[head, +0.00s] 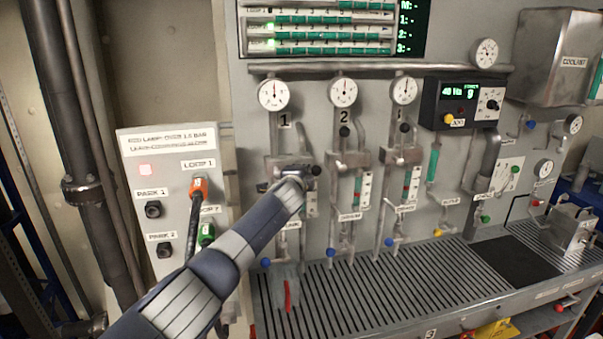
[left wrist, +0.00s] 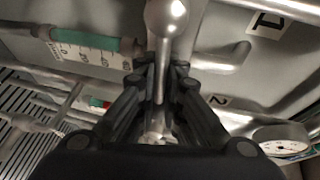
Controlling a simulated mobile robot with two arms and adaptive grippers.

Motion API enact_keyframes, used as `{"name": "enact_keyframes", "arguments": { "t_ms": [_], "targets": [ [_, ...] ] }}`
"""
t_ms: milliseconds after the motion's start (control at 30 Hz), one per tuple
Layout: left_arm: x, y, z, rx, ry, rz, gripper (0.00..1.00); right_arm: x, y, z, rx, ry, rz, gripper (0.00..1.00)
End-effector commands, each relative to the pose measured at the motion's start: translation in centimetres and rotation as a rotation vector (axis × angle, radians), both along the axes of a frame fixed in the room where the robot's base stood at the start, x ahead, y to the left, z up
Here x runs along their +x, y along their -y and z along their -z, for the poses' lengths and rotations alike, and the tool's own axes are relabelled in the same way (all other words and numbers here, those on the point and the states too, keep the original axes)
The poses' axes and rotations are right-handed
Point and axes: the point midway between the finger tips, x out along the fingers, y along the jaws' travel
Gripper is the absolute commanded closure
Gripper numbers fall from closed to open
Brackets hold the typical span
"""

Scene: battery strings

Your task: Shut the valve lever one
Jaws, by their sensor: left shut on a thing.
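My left gripper (head: 303,173) reaches in from the lower left to the valve block of string one, below the gauge and the "1" label. In the left wrist view my gripper (left wrist: 163,75) is shut with its dark fingers on both sides of valve lever one (left wrist: 167,42), a bare metal rod with a rounded end. In the head view my gripper hides most of that lever, so its angle is unclear there. Levers two (head: 344,132) and three (head: 404,128) have black knobs and point up. My right gripper is not in view.
A panel (head: 140,190) with a red light, park sockets and plugged cables stands left of string one. Gauge one (head: 273,94) is above. A slotted drip tray (head: 350,300) lies below. String two's pipes and valve are close on the right.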

Motion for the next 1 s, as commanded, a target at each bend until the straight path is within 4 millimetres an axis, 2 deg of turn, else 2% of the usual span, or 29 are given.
{"name": "enact_keyframes", "arguments": {
  "t_ms": [533,600,667,1000],
  "targets": [
    [0.08,0.09,0.35,0.015,-0.005,0.001,1.0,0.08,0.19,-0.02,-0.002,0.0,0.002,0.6],
    [0.07,0.09,0.37,0.015,-0.005,0.001,0.81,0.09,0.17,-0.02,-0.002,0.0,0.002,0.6],
    [0.08,0.08,0.35,0.014,-0.006,0.001,0.71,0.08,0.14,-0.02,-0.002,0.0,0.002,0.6],
    [0.1,0.02,0.17,0.012,-0.004,0.0,0.71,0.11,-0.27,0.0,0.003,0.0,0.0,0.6]
  ]
}}
